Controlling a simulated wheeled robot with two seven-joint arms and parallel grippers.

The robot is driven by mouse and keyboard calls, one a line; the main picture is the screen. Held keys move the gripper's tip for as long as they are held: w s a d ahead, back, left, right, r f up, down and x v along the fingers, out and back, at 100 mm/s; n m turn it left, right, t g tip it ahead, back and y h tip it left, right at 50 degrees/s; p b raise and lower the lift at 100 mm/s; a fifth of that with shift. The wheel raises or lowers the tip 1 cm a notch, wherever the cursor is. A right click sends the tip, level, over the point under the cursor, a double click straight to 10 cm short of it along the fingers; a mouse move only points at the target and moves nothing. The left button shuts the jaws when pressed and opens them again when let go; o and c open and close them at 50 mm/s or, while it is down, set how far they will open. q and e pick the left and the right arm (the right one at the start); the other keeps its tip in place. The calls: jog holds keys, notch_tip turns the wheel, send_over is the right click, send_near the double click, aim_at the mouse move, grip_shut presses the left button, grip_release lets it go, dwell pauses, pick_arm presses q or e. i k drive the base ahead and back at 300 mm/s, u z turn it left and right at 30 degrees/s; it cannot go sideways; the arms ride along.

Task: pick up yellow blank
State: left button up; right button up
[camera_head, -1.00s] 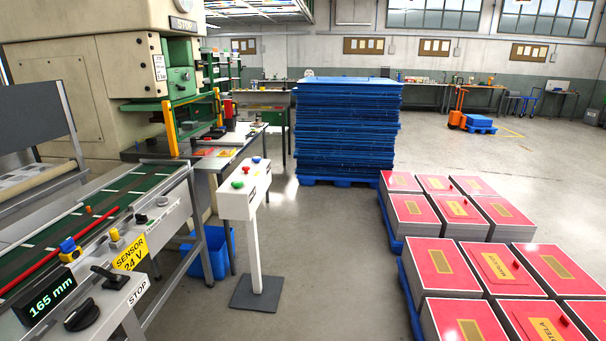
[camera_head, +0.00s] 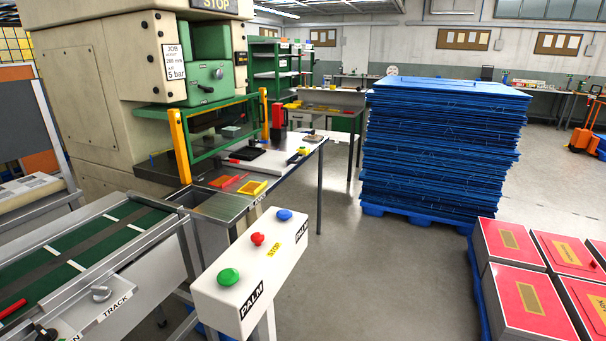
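A small flat yellow piece (camera_head: 252,188) lies near the front edge of the table beside the green press; it is too small to tell for certain whether it is the yellow blank. Flat orange-red pieces (camera_head: 228,181) lie just left of it on the same table (camera_head: 300,152). Neither of my grippers shows in the head view.
A white palm-button stand (camera_head: 250,275) is in front of the table. A green conveyor (camera_head: 85,245) runs at the left. The press (camera_head: 205,75) stands behind. A tall blue stack (camera_head: 440,150) and red-topped boxes (camera_head: 515,260) are right; the grey floor (camera_head: 375,285) between is clear.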

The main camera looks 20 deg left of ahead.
aim_at(252, 188)
jog(key=i, duration=1.3)
